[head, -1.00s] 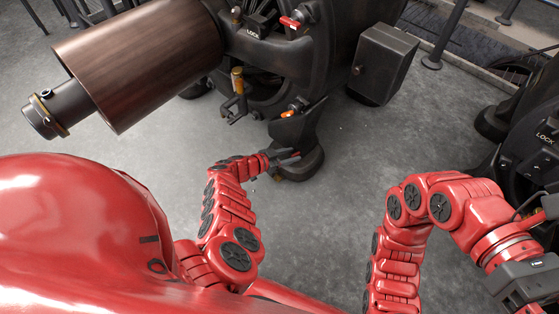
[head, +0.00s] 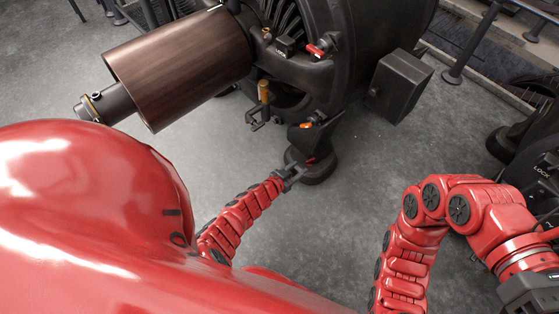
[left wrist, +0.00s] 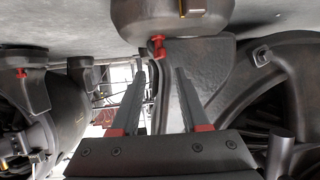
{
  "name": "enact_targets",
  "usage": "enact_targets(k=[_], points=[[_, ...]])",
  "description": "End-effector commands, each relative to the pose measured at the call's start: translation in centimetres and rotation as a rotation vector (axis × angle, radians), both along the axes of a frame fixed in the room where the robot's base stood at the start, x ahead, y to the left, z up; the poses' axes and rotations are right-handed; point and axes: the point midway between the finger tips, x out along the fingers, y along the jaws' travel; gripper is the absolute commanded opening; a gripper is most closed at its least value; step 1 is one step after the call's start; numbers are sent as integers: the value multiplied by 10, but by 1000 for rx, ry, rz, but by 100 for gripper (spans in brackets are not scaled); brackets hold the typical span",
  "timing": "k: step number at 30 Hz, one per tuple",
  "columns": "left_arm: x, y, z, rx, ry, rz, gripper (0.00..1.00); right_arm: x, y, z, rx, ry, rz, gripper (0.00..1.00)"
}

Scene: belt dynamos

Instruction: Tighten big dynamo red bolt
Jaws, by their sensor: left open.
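The big dynamo (head: 350,50) is a dark machine with a brown drum (head: 180,65) on its left. A small red bolt (head: 310,160) sits on its lower foot (head: 318,172). My left gripper (head: 298,170) is open beside this foot, close to the bolt. In the left wrist view, the left gripper's two fingers (left wrist: 158,75) point toward the red bolt (left wrist: 158,46), which shows just beyond the fingertips. No contact is visible. The gripper body of my right arm (head: 525,285) is cut off at the lower right, and its fingers are hidden.
A red-handled part (head: 316,49) and an orange-topped clamp (head: 264,92) are on the dynamo. A dark box (head: 402,84) is at its right. The left wrist view shows another red bolt (left wrist: 21,72) on another foot. Grey floor is open between my arms.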

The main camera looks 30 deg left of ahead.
Motion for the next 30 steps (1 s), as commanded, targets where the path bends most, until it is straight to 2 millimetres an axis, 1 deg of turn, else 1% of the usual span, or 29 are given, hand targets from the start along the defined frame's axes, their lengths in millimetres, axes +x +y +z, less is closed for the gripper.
enact_targets(k=[1, 6, 12, 18, 28, 29, 30], points=[[-13, 4, 8, 2, 4, 0, 45, 0, 0, 11, 0, 0, 0, 52], [-46, 11, 22, 0, 3, -2, 45, 0, 0, 26, 0, 0, 0, 52], [-77, 18, 34, -1, 2, -1, 45, 0, 0, 38, 0, 0, 0, 52], [-93, 22, 40, -1, 0, -2, 45, 0, 0, 43, 0, 0, 0, 52], [-95, 22, 40, -1, 0, -2, 45, 0, 0, 43, 0, 0, 0, 52], [-95, 22, 40, -1, 0, -2, 50, 0, 0, 43, 0, 0, 0, 52], [-95, 23, 39, 1, -1, -2, 52, 0, 0, 42, -1, 2, -1, 52]])
